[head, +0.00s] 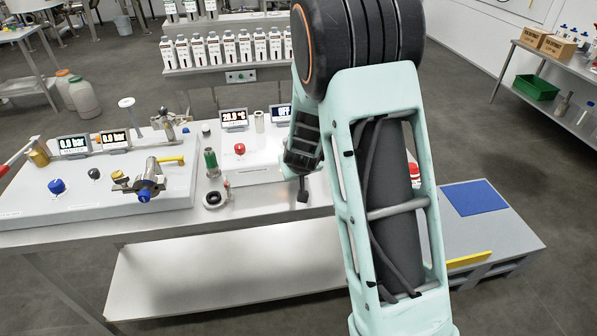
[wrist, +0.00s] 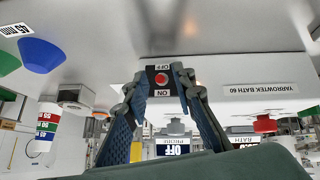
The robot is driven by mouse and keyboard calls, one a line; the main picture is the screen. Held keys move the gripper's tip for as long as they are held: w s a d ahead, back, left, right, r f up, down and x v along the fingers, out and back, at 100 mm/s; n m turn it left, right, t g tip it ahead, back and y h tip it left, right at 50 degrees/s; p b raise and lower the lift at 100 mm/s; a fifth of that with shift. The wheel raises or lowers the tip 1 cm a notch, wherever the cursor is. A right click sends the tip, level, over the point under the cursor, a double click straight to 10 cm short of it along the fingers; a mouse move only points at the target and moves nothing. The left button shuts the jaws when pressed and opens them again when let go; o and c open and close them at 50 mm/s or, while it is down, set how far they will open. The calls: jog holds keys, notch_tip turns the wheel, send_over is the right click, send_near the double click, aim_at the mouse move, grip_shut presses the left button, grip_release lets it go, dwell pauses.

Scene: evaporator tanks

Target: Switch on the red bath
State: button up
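A white bath unit (head: 262,172) with a red knob (head: 239,149) stands on the bench in the head view, left of my arm. Its display (head: 234,117) reads about 20 °C, and a second display (head: 282,112) reads OFF. The wrist view is upside down. It shows a black switch plate (wrist: 161,67) marked ON and OFF with a round red part (wrist: 161,78), and a label (wrist: 260,88) reading YARROWTEK BATH 60. My gripper (wrist: 158,84) is open and empty, its fingers framing the switch in the picture. I cannot tell whether they touch it. The gripper (head: 303,192) is partly hidden in the head view.
Left of the bath, a grey panel (head: 100,200) carries valves, knobs and two pressure displays. A green-topped item (head: 211,162) and a dark ring (head: 213,198) stand between them. A red knob (wrist: 264,124) and a blue knob (wrist: 40,55) show in the wrist view.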

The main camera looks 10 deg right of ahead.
jog(key=v, duration=1.2)
dwell(0.4)
dwell(0.4)
jog(key=s+d+r+m+t+y+p, duration=0.1)
jog(key=d+r+m+y, duration=0.1)
jog(key=r, duration=0.6)
jog(key=s+d+r+m+t+y, duration=0.1)
jog(key=s+d+r+m, duration=0.1)
jog(key=r, duration=0.7)
jog(key=s+a+f+n+g+h, duration=0.1)
jog(key=s+g, duration=0.1)
jog(key=s, duration=0.9)
jog(key=s+a+f+n+g+h+p, duration=0.1)
jog(key=s+g, duration=0.1)
jog(key=s, duration=0.9)
jog(key=shift+s+a+f, duration=0.3)
jog(key=shift+s+a, duration=0.1)
